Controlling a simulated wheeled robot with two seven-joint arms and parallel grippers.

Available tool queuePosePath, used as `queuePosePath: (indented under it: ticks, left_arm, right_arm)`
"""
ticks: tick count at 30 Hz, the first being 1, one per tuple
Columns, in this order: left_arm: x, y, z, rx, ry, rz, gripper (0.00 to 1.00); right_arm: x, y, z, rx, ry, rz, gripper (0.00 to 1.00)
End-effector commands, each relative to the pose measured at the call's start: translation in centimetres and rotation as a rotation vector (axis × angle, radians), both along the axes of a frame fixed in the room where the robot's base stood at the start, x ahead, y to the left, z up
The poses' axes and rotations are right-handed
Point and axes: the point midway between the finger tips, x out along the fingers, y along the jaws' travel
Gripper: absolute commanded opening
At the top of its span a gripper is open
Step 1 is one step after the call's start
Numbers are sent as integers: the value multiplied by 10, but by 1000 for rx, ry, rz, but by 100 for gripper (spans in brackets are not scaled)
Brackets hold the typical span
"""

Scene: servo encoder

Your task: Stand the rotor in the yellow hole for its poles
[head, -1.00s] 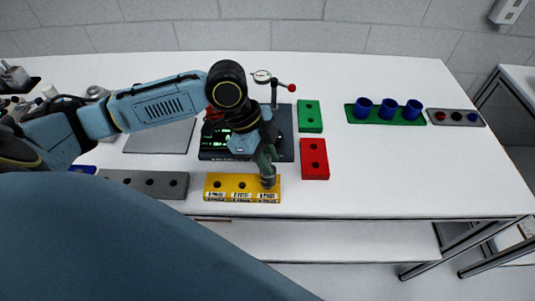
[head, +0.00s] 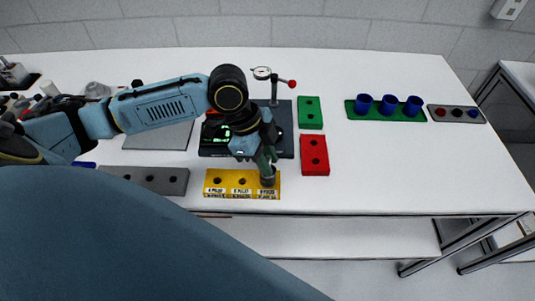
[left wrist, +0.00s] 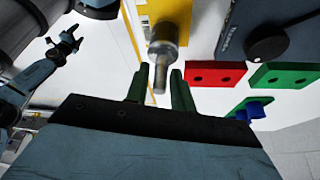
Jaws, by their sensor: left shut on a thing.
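The yellow block (head: 229,183) lies near the table's front edge. It has a row of holes with pole labels on its front face; the exact wording is hard to read. My left gripper (head: 268,163) points down over its right end, shut on the rotor (head: 267,181). In the left wrist view, the rotor (left wrist: 163,42) is a grey metal cylinder with a thinner shaft between the fingers (left wrist: 160,85), in front of the yellow block (left wrist: 140,45). The rotor hides the right hole; I cannot tell whether its end is inside. My right gripper (left wrist: 64,40) seems to show small at the left wrist view's left.
A grey holed block (head: 150,181) lies left of the yellow one, a red block (head: 314,155) to the right. A green block (head: 310,112), dial gauge (head: 262,74) and dark fixture (head: 284,145) stand behind. Blue cups (head: 388,105) stand far right. The table's right front is clear.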

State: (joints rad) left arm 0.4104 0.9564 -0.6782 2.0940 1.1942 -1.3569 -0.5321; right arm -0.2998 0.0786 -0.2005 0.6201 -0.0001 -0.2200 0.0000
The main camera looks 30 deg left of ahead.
Motion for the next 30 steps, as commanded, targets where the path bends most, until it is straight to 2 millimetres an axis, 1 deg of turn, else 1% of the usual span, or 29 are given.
queuePosePath:
  ticks: [8,9,12,15,20,21,24,30]
  left_arm:
    - [1,0,-1,-1,-3,0,0]
    - [1,0,-1,-1,-3,0,26]
    - [1,0,-1,-1,-3,0,39]
    - [0,0,-1,-2,-1,0,50]
    - [0,0,-1,-1,-1,0,50]
    - [0,0,-2,1,2,1,52]
    - [0,0,-2,1,2,1,64]
    - [0,0,-2,0,0,1,64]
  right_arm:
    - [0,0,0,0,0,0,68]
    - [0,0,0,-1,0,0,68]
    - [0,-1,0,-1,0,0,68]
    - [0,-1,0,-1,1,0,68]
    - [0,-2,0,-2,1,0,68]
    - [0,-2,0,-2,1,0,68]
    - [0,-2,0,-2,1,0,68]
    - [0,-2,0,-2,1,0,68]
